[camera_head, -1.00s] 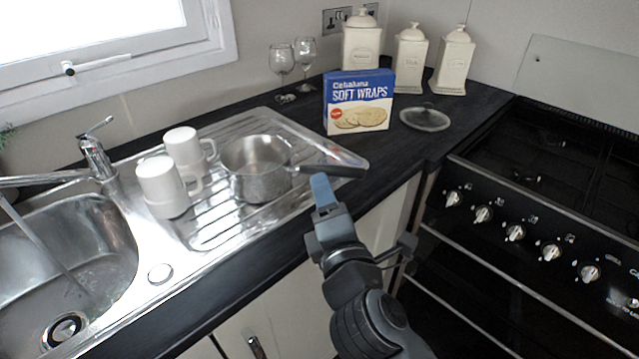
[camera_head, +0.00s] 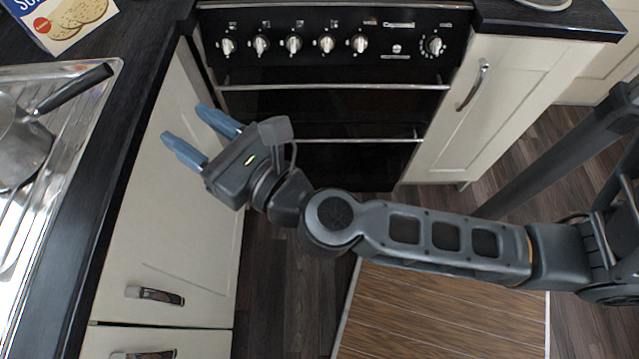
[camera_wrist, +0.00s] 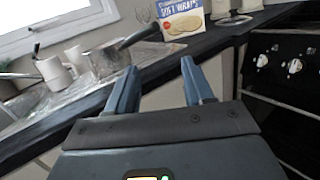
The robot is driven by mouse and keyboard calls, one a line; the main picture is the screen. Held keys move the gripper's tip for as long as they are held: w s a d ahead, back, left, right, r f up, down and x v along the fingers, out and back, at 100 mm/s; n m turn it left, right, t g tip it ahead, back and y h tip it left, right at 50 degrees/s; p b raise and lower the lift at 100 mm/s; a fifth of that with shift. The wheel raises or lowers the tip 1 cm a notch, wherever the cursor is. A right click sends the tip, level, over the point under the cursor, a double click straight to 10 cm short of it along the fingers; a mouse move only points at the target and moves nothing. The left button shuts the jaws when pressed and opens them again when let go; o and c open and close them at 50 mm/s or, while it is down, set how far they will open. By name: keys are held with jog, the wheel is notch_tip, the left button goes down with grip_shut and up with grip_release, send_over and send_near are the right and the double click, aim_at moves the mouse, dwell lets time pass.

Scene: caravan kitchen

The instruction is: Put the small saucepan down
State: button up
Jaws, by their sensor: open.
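The small saucepan (camera_head: 22,148) stands on the ribbed steel drainer (camera_head: 62,165) at the left of the head view, cut off by the picture edge. Its dark handle (camera_head: 72,90) points up and right, toward the counter's front edge. The saucepan also shows in the wrist view (camera_wrist: 103,60), upright on the drainer beside the white mugs. My gripper (camera_head: 185,128) is open and empty, in front of the cupboard doors, right of the saucepan and apart from it. In the wrist view its two blue fingers (camera_wrist: 158,80) are spread with nothing between them.
White mugs (camera_wrist: 54,73) stand left of the saucepan. The soft wraps box (camera_wrist: 181,18) stands behind it on the dark counter (camera_head: 150,60). The black cooker (camera_head: 330,60) with knobs and rails is beyond my gripper. The floor (camera_head: 290,270) between cupboards and arm is clear.

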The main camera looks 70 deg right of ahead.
jog(key=s+f+m+g+y, duration=0.1)
jog(key=s+m+g+y, duration=0.1)
jog(key=s+m, duration=1)
jog(key=s+a+f+m+g+y, duration=0.1)
jog(key=s+m+g+y, duration=0.1)
jog(key=s+m, duration=0.9)
jog(key=m+y, duration=0.1)
jog(key=m, duration=0.7)
jog(key=shift+s+a+f+m, duration=0.2)
jog(key=shift+s+f+m, duration=0.1)
jog(key=shift+s+m, duration=0.1)
jog(key=shift+c, duration=0.5)
jog(key=shift+c, duration=1.1)
